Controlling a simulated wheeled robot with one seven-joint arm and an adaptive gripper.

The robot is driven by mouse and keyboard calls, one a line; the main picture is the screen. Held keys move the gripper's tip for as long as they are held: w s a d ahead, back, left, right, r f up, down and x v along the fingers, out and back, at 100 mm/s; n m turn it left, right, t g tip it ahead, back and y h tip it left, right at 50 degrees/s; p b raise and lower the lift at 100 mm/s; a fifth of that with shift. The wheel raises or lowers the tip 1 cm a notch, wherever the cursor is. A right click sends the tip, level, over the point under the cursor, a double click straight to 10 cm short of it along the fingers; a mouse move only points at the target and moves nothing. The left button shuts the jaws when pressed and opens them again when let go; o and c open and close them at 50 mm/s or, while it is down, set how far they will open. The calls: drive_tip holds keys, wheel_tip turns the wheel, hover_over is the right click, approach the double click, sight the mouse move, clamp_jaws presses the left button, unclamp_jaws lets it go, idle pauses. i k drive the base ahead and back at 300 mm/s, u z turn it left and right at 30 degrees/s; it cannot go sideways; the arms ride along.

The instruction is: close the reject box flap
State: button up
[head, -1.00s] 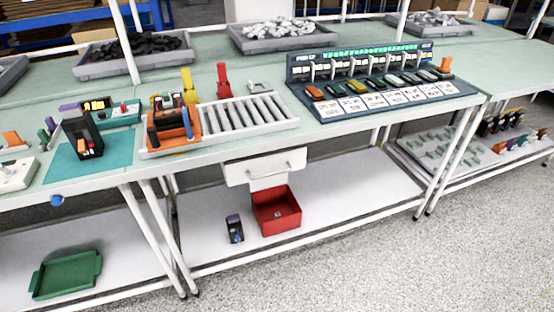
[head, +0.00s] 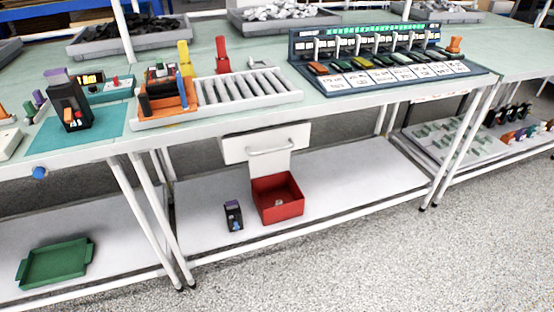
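A narrower white piece runs down from this panel to the back of the red box. I take the panel as the flap; its hinge is not clear, and the red box's top is uncovered. My gripper is not in view.
A black device (head: 233,215) stands on the shelf left of the red box. A green tray (head: 56,262) lies on the left lower shelf. White bench legs (head: 150,220) flank the shelf opening. The grey floor (head: 400,265) in front is clear.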

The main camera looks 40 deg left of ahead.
sight(263, 165)
drive_tip(key=u, duration=0.25)
drive_tip(key=i, duration=0.4)
drive_tip(key=u, duration=1.35)
